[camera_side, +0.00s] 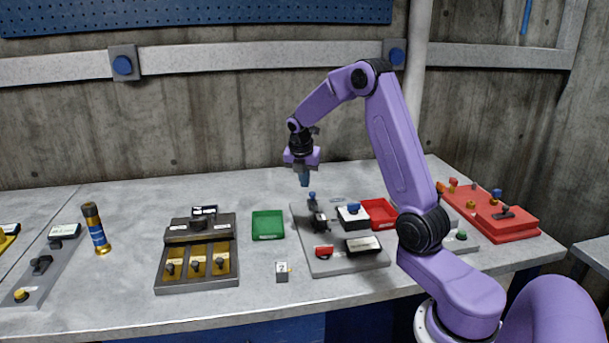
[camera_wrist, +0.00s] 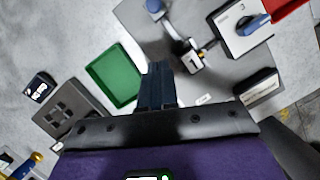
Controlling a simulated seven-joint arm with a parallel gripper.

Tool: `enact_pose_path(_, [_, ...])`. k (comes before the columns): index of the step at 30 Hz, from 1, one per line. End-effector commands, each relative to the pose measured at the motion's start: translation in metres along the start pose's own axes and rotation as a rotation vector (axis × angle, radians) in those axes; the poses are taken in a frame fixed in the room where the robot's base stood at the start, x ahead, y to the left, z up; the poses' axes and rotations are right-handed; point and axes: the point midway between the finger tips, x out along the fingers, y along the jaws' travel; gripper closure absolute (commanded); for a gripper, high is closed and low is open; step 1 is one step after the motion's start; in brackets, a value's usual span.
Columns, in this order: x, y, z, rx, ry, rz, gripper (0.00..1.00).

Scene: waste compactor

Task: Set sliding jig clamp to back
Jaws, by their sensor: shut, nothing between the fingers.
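A grey base plate (camera_side: 335,262) on the bench carries a dark upright piece with a blue knob (camera_side: 312,197), which looks like the sliding jig clamp. In the wrist view the blue knob (camera_wrist: 155,6) shows at the top edge, and a block marked 1 (camera_wrist: 192,60) sits near it. My gripper (camera_side: 304,183) is shut and empty, pointing down above the back left part of the plate, apart from the knob. In the wrist view my closed dark fingers (camera_wrist: 158,80) hide part of the plate's edge.
A white box with a blue lever (camera_side: 352,214) stands on the plate, with a red tray (camera_side: 378,213) behind it. A green tray (camera_side: 268,225) lies left of the plate. A brass-faced panel (camera_side: 198,262) and a gold-and-blue cylinder (camera_side: 96,230) stand farther left.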

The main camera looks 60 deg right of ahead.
Motion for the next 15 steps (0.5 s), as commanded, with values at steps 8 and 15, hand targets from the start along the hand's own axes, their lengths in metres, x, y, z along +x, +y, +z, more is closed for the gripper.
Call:
enact_pose_path(8, [0.055,-0.001,-0.001,0.0,0.003,-0.004,1.0])
enact_pose_path(15, [0.077,0.0,0.022,0.003,-0.001,0.001,1.0])
